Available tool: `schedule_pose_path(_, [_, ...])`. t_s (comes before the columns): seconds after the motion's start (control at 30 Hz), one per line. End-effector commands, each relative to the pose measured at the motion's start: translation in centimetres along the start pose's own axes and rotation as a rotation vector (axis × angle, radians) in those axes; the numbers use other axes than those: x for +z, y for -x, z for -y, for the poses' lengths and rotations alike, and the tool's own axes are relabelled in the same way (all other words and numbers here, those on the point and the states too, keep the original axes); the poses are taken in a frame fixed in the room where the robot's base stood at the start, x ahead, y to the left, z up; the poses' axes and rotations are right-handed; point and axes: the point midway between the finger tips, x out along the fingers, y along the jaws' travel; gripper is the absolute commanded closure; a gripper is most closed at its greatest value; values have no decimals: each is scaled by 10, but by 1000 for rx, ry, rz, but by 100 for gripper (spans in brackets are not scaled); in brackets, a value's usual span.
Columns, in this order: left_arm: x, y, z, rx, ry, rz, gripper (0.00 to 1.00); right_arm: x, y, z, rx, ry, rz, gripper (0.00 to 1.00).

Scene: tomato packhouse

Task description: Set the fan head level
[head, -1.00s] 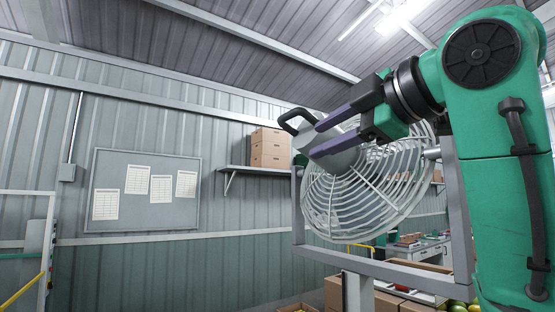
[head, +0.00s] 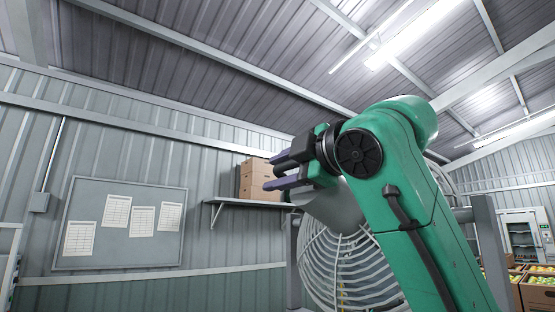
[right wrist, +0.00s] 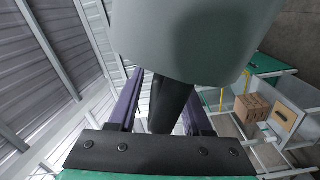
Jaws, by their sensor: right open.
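The fan head is a white wire cage (head: 335,262) with a grey motor housing (head: 338,207), tilted with the housing high and partly hidden behind my right arm. A black handle (right wrist: 170,102) on the housing (right wrist: 195,35) runs between the two purple fingers of my right gripper (head: 270,172) in the right wrist view. The fingers are open, on either side of the handle; I cannot tell whether they touch it. My left gripper is not in view.
The fan's grey frame has an upright (head: 490,240) right of my arm. A wall shelf (head: 245,202) with cardboard boxes (head: 255,180) is behind the gripper. A notice board (head: 120,225) hangs at left. Produce crates (head: 538,292) stand at lower right.

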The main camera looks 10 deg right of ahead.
Motion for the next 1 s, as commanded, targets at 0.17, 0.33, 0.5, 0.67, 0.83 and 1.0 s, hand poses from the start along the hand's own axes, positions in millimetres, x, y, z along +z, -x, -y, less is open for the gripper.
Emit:
schedule_pose_path(0.17, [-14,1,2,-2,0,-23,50,0,-2,0,2,0,0,50])
schedule_pose_path(0.33, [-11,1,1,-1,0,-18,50,0,-2,0,2,0,0,81])
schedule_pose_path(0.5, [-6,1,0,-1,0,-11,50,0,-2,0,3,0,0,100])
schedule_pose_path(0.67, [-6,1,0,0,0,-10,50,0,-2,-1,4,0,0,100])
schedule_pose_path(0.83, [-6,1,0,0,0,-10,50,0,-2,-2,6,0,-1,100])
schedule_pose_path(1.0, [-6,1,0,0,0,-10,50,0,-1,-2,7,0,-1,100])
